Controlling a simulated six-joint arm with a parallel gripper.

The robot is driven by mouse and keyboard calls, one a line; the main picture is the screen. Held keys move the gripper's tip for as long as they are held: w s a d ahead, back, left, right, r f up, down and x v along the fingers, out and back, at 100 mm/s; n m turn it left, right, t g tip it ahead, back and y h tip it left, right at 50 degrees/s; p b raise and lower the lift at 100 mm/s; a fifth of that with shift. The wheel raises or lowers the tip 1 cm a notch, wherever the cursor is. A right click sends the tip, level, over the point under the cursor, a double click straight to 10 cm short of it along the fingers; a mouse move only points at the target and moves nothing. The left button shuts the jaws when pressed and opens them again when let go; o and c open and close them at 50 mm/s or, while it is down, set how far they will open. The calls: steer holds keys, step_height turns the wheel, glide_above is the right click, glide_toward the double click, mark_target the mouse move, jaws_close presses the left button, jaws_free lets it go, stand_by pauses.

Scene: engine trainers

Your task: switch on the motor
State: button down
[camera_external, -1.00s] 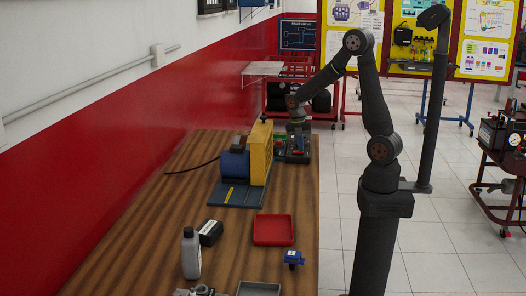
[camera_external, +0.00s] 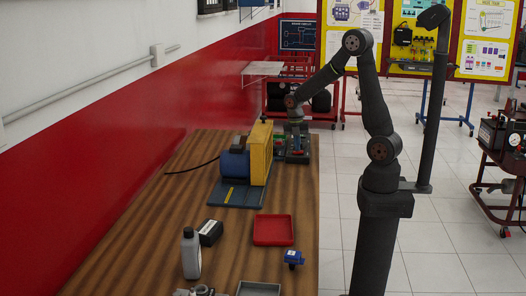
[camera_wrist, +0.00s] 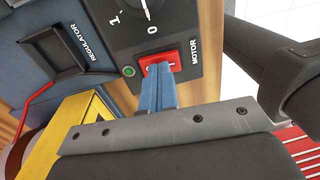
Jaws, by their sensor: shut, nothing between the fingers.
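The red rocker switch (camera_wrist: 160,62), beside the word MOTOR, sits on a dark control panel (camera_wrist: 185,55). My gripper (camera_wrist: 158,70) is shut and empty, its blue fingers together at the lower edge of the switch. They cover part of it and look very close or touching; I cannot tell whether it is pressed. A round green button or lamp (camera_wrist: 128,70) is just left of the switch. In the external view, the blue motor (camera_external: 235,165) stands beside a yellow guard (camera_external: 260,152), and my gripper (camera_external: 294,127) is over the panel behind them.
A black dial (camera_wrist: 148,12) marked 1 and 0 is above the switch, and a panel marked REGULATOR (camera_wrist: 62,50) is left. The yellow housing (camera_wrist: 80,120) is close at lower left.

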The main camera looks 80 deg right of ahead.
steer(key=shift+r, duration=0.15)
step_height(320, 180, up, 14)
steer(key=w, duration=0.2)
steer(key=shift+f, duration=0.2)
steer(key=shift+s, duration=0.75)
glide_toward(293, 152)
steer(key=s+f, duration=0.1)
steer(key=f, duration=0.1)
steer(key=s+f, duration=0.3)
steer(key=f, duration=0.1)
steer(key=shift+s+d, duration=0.15)
steer(key=shift+d, duration=0.15)
steer(key=shift+f, duration=0.15)
